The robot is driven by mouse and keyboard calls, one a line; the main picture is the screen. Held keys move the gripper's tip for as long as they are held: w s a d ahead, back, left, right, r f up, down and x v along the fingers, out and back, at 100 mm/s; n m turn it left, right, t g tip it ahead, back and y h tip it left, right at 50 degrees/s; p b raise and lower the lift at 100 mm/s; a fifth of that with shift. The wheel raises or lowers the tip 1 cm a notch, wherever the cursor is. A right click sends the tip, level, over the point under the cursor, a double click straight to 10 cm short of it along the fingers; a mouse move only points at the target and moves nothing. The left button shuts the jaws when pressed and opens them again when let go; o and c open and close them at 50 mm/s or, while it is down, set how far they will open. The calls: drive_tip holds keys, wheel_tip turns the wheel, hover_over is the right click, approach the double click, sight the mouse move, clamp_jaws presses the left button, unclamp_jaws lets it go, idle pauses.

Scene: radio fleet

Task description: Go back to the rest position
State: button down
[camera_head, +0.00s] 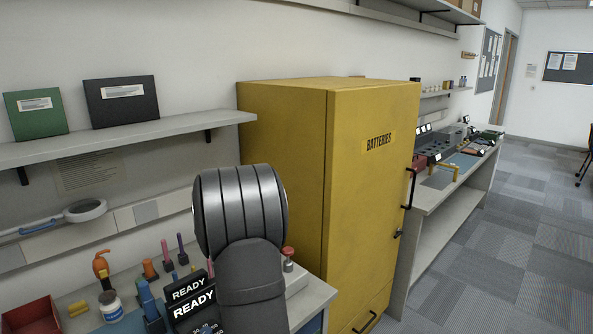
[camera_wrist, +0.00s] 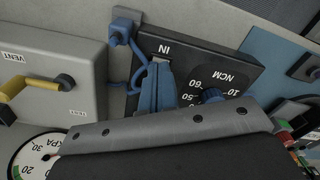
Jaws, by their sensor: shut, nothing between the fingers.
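My gripper (camera_wrist: 161,72) shows in the wrist view as two blue fingers beyond a grey plate with dark screws. The fingers are shut with nothing between them. They appear in front of a dark panel (camera_wrist: 215,68) marked IN and NCM; whether they touch it I cannot tell. In the head view my grey arm rises over the bench beside the yellow cabinet, and I cannot make out the fingers for certain there. A blue plug (camera_wrist: 122,28) with a blue cable is at the panel's left edge.
A grey box (camera_wrist: 55,65) with a yellow handle and a dial gauge (camera_wrist: 38,155) are close by. The yellow batteries cabinet (camera_head: 370,190) stands right of my arm. A shelf (camera_head: 120,138) with two binders runs along the wall. A red bin (camera_head: 32,316) and a white jar (camera_head: 110,306) are at left.

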wheel_tip(320, 180, up, 6)
drive_tip(key=shift+s+f, duration=0.1)
drive_tip(key=shift+f, duration=0.1)
wheel_tip(320, 180, down, 6)
drive_tip(key=shift+r, duration=0.2)
wheel_tip(320, 180, up, 8)
drive_tip(key=s+a+n+h, duration=0.1)
drive_tip(key=a+n, duration=0.1)
drive_tip(key=a, duration=0.1)
drive_tip(key=s+a+n+t+h, duration=0.1)
drive_tip(key=a+n+h, duration=0.1)
drive_tip(key=a, duration=0.1)
drive_tip(key=s+a+f+n+h, duration=0.1)
drive_tip(key=s+a+n+h, duration=0.1)
drive_tip(key=a, duration=0.1)
drive_tip(key=shift+a+f+t, duration=0.1)
drive_tip(key=shift+a+t, duration=0.2)
drive_tip(key=shift+s+a+r+n+t+h, duration=0.1)
drive_tip(key=shift+s+a+n+t+h, duration=0.1)
drive_tip(key=shift+a+n+t, duration=0.25)
drive_tip(key=shift+s+a+r+n+t+h, duration=0.1)
drive_tip(key=shift+s+a+n+t+h, duration=0.1)
drive_tip(key=shift+a+n, duration=0.3)
drive_tip(key=shift+a, duration=0.1)
